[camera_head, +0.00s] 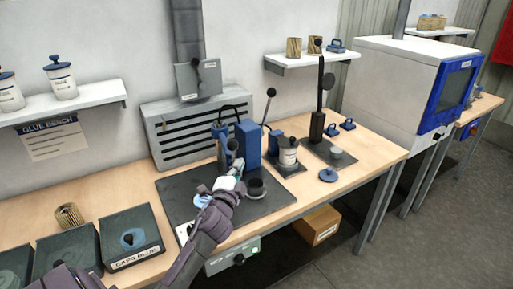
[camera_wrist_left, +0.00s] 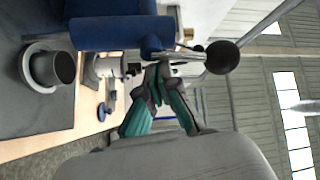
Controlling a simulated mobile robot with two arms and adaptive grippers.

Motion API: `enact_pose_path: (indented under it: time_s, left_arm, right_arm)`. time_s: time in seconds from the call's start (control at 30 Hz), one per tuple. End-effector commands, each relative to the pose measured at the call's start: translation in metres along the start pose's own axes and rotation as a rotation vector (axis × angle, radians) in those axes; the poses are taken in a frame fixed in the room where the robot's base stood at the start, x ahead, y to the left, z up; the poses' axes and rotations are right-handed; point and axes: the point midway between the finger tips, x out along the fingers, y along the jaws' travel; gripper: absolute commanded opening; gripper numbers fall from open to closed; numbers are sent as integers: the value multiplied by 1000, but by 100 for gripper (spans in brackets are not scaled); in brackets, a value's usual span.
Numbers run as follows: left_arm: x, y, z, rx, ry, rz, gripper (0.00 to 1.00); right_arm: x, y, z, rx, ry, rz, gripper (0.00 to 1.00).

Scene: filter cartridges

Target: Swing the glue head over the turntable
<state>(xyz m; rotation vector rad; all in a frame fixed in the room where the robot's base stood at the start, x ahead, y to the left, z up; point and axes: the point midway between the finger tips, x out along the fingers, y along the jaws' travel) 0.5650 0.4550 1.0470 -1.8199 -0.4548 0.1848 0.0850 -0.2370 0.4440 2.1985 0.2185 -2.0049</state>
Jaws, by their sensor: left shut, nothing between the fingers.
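The glue head's blue block (camera_head: 248,143) stands at the back of the dark bench plate (camera_head: 178,197). It also shows in the wrist view (camera_wrist_left: 120,33). A thin lever with a black ball knob (camera_head: 271,92) rises beside it; the knob shows in the wrist view too (camera_wrist_left: 222,57). A dark cup on a round grey flange (camera_head: 256,189), perhaps at the turntable, sits on the plate and shows at left in the wrist view (camera_wrist_left: 50,68). My left gripper (camera_head: 238,170) is shut and empty in front of the block. Its fingertips (camera_wrist_left: 158,72) overlap the lever's lower end; contact is unclear. My right gripper is out of view.
Dark trays (camera_head: 131,237) stand at the left. A grey slotted panel (camera_head: 168,130) is behind. The bench's right end has some free room.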

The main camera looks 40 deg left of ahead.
Motion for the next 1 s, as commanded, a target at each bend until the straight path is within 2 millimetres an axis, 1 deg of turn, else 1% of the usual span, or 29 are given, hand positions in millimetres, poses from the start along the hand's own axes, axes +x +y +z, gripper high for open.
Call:
enact_pose_path:
  time_s: [0.03,0.1,0.3,0.5,0.7,1.0]
  left_arm:
    - [-6,-8,11,9,40,18,0]
    - [-14,-11,24,2,101,38,0]
    - [-28,-20,60,-21,257,87,0]
    - [-35,-29,88,-38,378,124,0]
    - [-38,-35,105,-43,374,120,0]
    - [-38,-38,116,-42,368,118,0]
  right_arm:
    - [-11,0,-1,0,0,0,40]
    - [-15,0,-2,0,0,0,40]
    - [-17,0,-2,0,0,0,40]
    - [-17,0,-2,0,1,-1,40]
    - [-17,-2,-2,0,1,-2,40]
    - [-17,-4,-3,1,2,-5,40]
